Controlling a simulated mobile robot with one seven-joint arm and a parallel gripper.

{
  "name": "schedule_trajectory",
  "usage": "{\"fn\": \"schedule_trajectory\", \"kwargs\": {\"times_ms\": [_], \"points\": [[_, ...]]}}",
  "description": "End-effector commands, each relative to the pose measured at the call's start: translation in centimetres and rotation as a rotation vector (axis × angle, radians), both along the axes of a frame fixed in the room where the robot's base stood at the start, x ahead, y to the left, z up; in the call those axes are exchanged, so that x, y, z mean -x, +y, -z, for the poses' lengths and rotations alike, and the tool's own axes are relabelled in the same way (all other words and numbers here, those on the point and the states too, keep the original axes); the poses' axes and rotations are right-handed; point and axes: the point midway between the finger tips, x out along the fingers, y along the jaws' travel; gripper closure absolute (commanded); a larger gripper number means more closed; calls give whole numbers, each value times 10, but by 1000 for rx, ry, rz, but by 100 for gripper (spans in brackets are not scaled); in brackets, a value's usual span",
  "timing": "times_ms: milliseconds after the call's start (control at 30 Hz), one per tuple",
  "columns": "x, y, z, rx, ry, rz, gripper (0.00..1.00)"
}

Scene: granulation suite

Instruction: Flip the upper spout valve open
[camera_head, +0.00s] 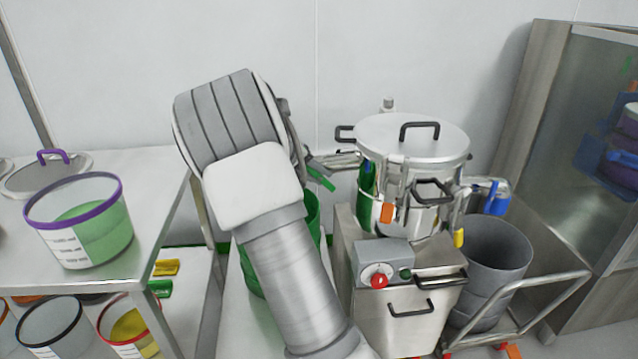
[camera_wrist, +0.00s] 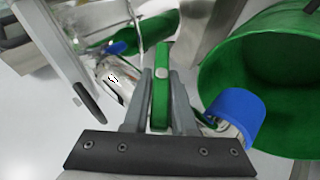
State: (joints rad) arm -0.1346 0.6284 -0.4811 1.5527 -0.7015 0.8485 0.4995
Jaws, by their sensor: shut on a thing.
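A green lever (camera_wrist: 161,88) with a round metal pin stands between the two grey fingers of my gripper (camera_wrist: 160,100) in the wrist view. The fingers are shut on this lever. In the head view, a green lever (camera_head: 320,178) shows beside my wrist, left of the steel vessel (camera_head: 412,165). A spout end with a blue cap or collar (camera_wrist: 236,112) lies right of the fingers, beside a green bucket (camera_wrist: 225,60). My wrist hides my fingertips and most of the spout in the head view. I cannot tell the valve's state.
The green bucket (camera_head: 313,220) stands partly behind my arm. A grey bin (camera_head: 495,262) stands on a cart right of the control box (camera_head: 385,262). A blue-handled spout (camera_head: 495,198) juts from the vessel's right side. A bench with a purple-rimmed tub (camera_head: 50,230) is at left.

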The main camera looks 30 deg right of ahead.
Motion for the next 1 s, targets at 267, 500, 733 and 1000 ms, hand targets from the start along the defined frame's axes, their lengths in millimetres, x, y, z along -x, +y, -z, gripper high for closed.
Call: {"fn": "schedule_trajectory", "kwargs": {"times_ms": [267,500,733,1000], "points": [[-1,2,4,242,117,-4,100],[-1,1,3,440,213,-2,100],[0,1,2,596,288,-1,100],[0,0,0,708,342,1,100]]}}
